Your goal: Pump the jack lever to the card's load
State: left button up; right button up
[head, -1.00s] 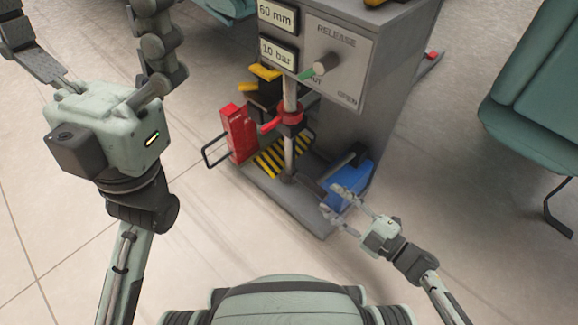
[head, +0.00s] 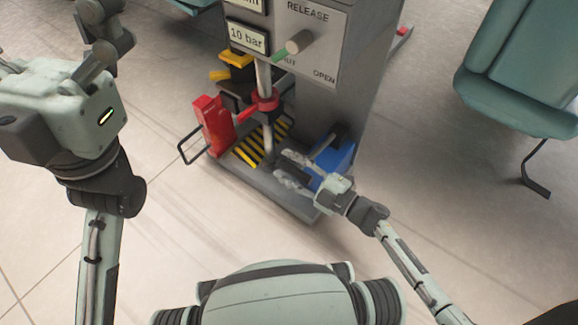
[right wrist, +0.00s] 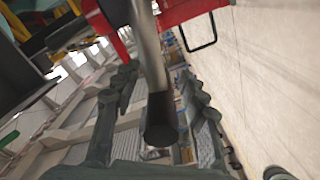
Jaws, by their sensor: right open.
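The jack lever (head: 264,78) is a grey metal bar with a red collar (head: 264,101), hanging in front of the grey machine. In the right wrist view the bar (right wrist: 147,50) ends in a dark grip (right wrist: 159,120) between my spread fingers, with no clear contact. My right gripper (head: 284,167) is open beside the lever's lower end; it also shows in the right wrist view (right wrist: 158,112). My left gripper (head: 50,40) is raised at the upper left with fingers apart, partly cut off. A plate reads "10 bar" (head: 247,38); the plate above is cut off.
A knob (head: 298,42) sits on the RELEASE/OPEN panel. A red block (head: 211,126), a yellow-black striped plate (head: 250,150) and a blue box (head: 336,160) are around the machine's base. Teal chairs (head: 520,70) stand right. The floor in front is clear.

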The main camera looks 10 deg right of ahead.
jog(key=shift+c, duration=0.4)
grip_shut()
jog(key=shift+r, duration=0.1)
